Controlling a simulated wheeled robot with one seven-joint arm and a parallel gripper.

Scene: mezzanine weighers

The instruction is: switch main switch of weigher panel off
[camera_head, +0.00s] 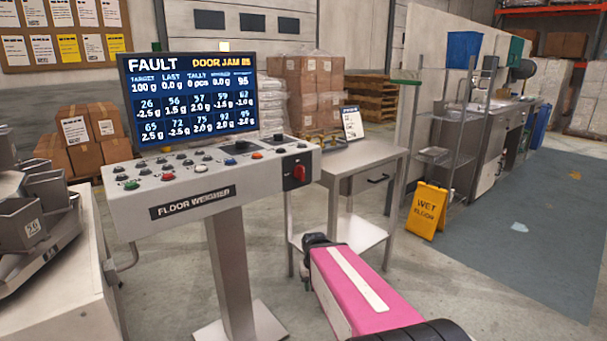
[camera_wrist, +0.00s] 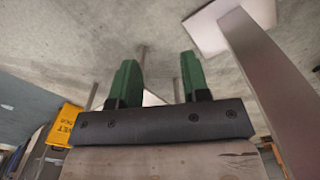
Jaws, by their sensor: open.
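The weigher panel (camera_head: 225,190) is a grey console on a post, labelled FLOOR WEIGHER, with several small buttons on its sloped top. The main switch (camera_head: 299,172) is a red rotary knob on a black plate at the right end of its front face. In the head view my pink arm is low, right of the post, and the fingers do not show clearly. In the wrist view my gripper (camera_wrist: 160,82) has two green fingers, apart and empty, above the floor. The panel's post (camera_wrist: 268,85) and base plate (camera_wrist: 225,20) show at the right there.
A screen (camera_head: 190,95) reading FAULT, DOOR JAM stands behind the panel. A steel table (camera_head: 365,160) stands right of the panel, close behind my arm. A yellow wet floor sign (camera_head: 427,210) stands further right.

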